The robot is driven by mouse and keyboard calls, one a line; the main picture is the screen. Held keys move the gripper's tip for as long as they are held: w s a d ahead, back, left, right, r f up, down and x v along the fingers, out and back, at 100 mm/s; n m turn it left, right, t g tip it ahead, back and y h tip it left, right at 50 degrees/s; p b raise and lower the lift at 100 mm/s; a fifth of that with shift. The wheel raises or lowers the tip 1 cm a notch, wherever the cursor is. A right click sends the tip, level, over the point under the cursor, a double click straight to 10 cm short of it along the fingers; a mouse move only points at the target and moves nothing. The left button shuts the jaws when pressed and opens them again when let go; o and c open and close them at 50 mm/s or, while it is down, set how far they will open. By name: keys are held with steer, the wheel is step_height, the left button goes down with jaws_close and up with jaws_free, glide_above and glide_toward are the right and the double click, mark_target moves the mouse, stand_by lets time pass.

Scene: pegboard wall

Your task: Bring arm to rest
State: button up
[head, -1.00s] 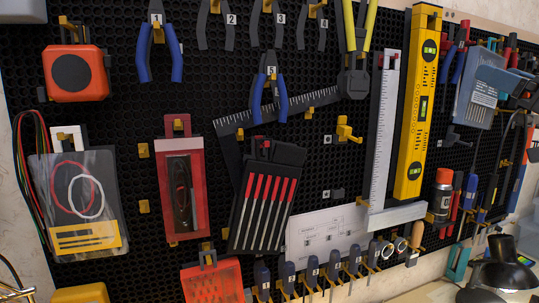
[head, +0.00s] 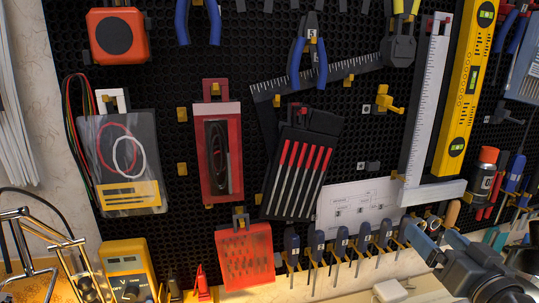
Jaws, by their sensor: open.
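My gripper (head: 420,236) shows at the lower right of the head view, with bluish-grey fingers and a dark wrist coming in from the bottom edge. It is open and I see nothing held between its fingers. It appears in front of the lower part of the pegboard (head: 235,60), to the right of the row of screwdrivers (head: 341,245). Its exact distance from the board cannot be told.
A yellow multimeter (head: 128,272) and a small white block (head: 390,290) are below the board.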

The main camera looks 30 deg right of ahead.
steer(key=s+a+f+n+g+y, duration=0.1)
steer(key=s+a+f, duration=0.4)
steer(key=a+f, duration=0.25)
steer(key=s+a+f+n+g+y, duration=0.1)
steer(key=s+a+n+y, duration=0.4)
steer(key=s+a, duration=1.2)
steer(key=s+f, duration=0.1)
steer(key=s, duration=0.2)
steer(key=shift+n, duration=0.4)
